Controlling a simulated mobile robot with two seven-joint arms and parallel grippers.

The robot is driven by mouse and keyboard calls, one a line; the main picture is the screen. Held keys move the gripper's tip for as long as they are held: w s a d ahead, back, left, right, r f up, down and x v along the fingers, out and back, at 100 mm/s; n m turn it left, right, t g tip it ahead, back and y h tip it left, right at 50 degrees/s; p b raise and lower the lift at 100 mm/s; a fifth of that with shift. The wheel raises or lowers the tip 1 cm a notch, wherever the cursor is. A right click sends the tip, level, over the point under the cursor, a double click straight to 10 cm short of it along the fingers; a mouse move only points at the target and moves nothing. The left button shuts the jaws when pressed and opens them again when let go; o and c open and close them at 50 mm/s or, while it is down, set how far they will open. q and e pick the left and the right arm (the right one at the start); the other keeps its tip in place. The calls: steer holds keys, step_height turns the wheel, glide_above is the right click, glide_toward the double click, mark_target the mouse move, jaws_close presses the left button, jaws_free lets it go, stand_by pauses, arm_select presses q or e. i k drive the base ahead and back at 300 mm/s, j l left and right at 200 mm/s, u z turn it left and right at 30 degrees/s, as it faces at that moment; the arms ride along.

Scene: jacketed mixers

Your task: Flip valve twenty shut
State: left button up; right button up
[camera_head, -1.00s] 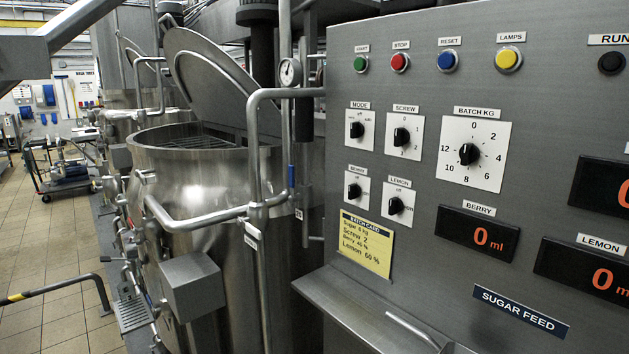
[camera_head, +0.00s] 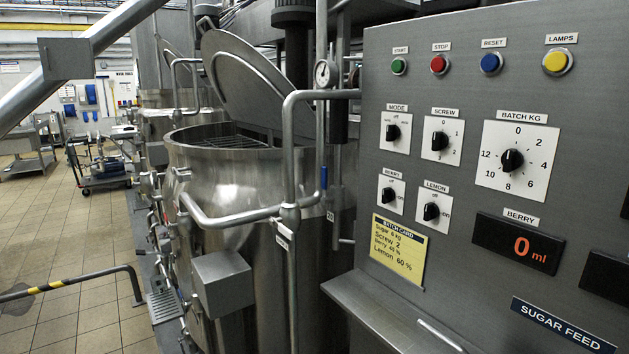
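A blue lever handle (camera_head: 323,177) hangs upright on a thin vertical pipe, at the right side of the steel jacketed mixer (camera_head: 240,180). Below it is a small tag (camera_head: 331,215), too small to read surely, so I cannot confirm that this is valve twenty. A white tag (camera_head: 283,240) also sits on the front pipework. A round gauge (camera_head: 322,73) is above the handle. Neither of my grippers is in view.
A control panel (camera_head: 460,195) with buttons, knobs and a yellow batch card (camera_head: 398,250) fills the right, with a ledge (camera_head: 390,318) below. A hinged lid (camera_head: 258,85) stands open. A striped rail (camera_head: 75,283) crosses the left floor, where a cart (camera_head: 98,165) stands; tiled floor is free between.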

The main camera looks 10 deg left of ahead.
mark_target(324, 178)
steer(key=u, duration=0.35)
steer(key=i+j+z, duration=0.15)
steer(key=j+z, duration=0.15)
steer(key=z, duration=0.2)
steer(key=i+j+z, duration=0.15)
steer(key=j+z, duration=0.85)
steer(key=j, duration=4.35)
steer(key=k+z, duration=0.05)
